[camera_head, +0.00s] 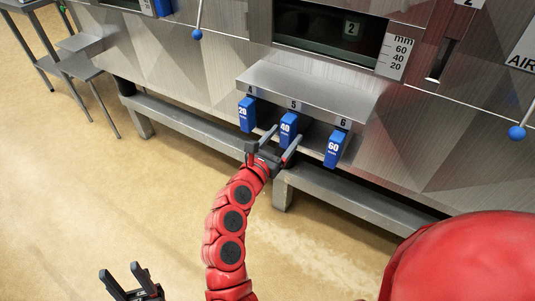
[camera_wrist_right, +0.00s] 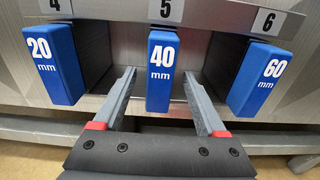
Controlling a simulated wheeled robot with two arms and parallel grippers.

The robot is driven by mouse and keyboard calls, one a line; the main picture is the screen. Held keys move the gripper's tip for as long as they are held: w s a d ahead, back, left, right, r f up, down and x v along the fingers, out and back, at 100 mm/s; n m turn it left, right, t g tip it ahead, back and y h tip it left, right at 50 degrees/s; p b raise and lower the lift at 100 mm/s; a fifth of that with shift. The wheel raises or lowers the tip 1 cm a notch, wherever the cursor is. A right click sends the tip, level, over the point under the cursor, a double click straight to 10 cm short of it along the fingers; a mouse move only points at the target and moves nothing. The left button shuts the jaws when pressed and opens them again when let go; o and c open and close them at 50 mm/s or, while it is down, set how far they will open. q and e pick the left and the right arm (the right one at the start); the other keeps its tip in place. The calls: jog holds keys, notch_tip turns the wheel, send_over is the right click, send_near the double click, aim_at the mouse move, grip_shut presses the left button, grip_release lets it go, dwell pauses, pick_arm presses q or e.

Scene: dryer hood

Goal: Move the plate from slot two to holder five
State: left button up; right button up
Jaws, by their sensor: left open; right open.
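The blue plate marked 40 mm (camera_head: 288,124) sits in holder five, under the label 5 of the steel holder box (camera_head: 300,90). It also shows in the wrist view (camera_wrist_right: 163,78). My right gripper (camera_head: 284,136) is open, with one finger on each side of this plate's lower end. In the wrist view gaps show between the plate and both fingers (camera_wrist_right: 159,76). Slot two appears to be the narrow dark opening (camera_head: 441,60) below a label 2 at the upper right; no blue plate shows in it. My left gripper (camera_head: 121,271) is open and empty at the lower left.
A blue 20 mm plate (camera_head: 246,115) sits in holder four and a blue 60 mm plate (camera_head: 334,149) in holder six, close on either side. A steel frame rail (camera_head: 350,205) runs below. Blue-knobbed rods (camera_head: 517,132) hang at the machine front. The floor is clear.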

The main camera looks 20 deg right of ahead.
jog(key=v, duration=1.6)
jog(key=shift+s+a, duration=0.2)
